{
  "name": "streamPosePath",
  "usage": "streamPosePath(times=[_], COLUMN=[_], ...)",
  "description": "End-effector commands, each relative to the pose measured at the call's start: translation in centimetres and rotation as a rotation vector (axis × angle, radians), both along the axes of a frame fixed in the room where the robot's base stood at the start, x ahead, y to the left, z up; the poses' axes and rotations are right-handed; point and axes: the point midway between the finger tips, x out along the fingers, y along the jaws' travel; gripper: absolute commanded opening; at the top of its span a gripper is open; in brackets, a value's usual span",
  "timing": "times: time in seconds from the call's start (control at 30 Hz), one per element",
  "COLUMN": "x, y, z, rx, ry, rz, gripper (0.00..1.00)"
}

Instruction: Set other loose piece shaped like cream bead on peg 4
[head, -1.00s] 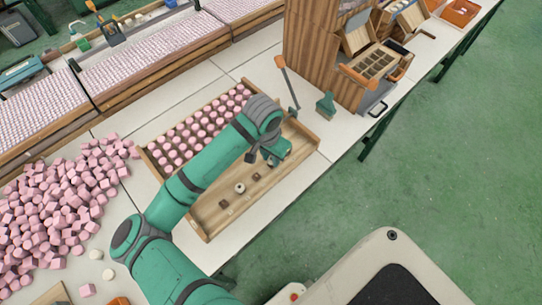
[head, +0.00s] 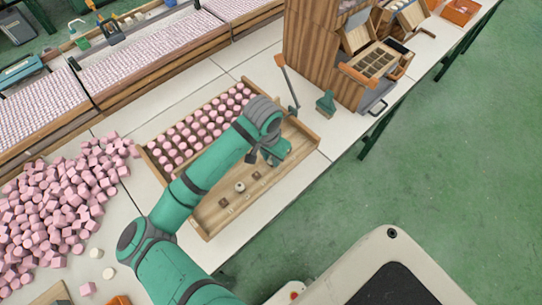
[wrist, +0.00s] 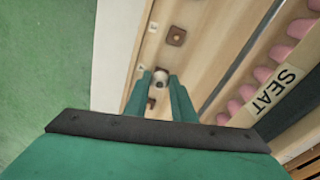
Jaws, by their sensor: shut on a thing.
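My gripper (wrist: 160,80) is over the right part of the wooden tray (head: 285,172). In the wrist view its two green fingers are close around a small cream bead (wrist: 161,76), at the fingertips. The arm hides the fingertips in the head view. A cream bead (head: 240,188) stands in the tray's front strip, between two small brown square pieces (head: 223,204) (head: 256,176). A brown piece (wrist: 176,36) also shows beyond the fingers in the wrist view. Small pale labels lie beside the row; I cannot read which is peg 4.
Rows of pink pieces (head: 185,140) fill the tray's back part. A green brush (head: 326,104) and a wooden cabinet (head: 310,50) stand beyond the tray. A SEAT label (wrist: 278,92) shows at right.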

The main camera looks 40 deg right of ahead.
Motion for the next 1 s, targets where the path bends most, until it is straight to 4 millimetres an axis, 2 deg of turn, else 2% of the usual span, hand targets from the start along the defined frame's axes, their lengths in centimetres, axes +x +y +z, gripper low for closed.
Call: streamPosePath(times=[0.23,0.27,0.33,0.37,0.57,0.63,1.0], x=[0.02,0.02,0.02,0.02,0.01,0.01,0.03], y=[0.01,0.01,0.01,0.00,0.00,0.00,-0.01], z=[-0.06,-0.06,-0.06,-0.06,-0.06,-0.06,0.17], rx=[0.000,0.000,0.000,0.000,0.000,0.000,0.000], ry=[0.000,0.000,0.000,0.000,0.000,0.000,0.000], rz=[0.001,0.001,0.000,0.001,0.000,0.000,0.000], gripper=[0.02,0.25,0.42,0.45,0.45,0.62,0.64])
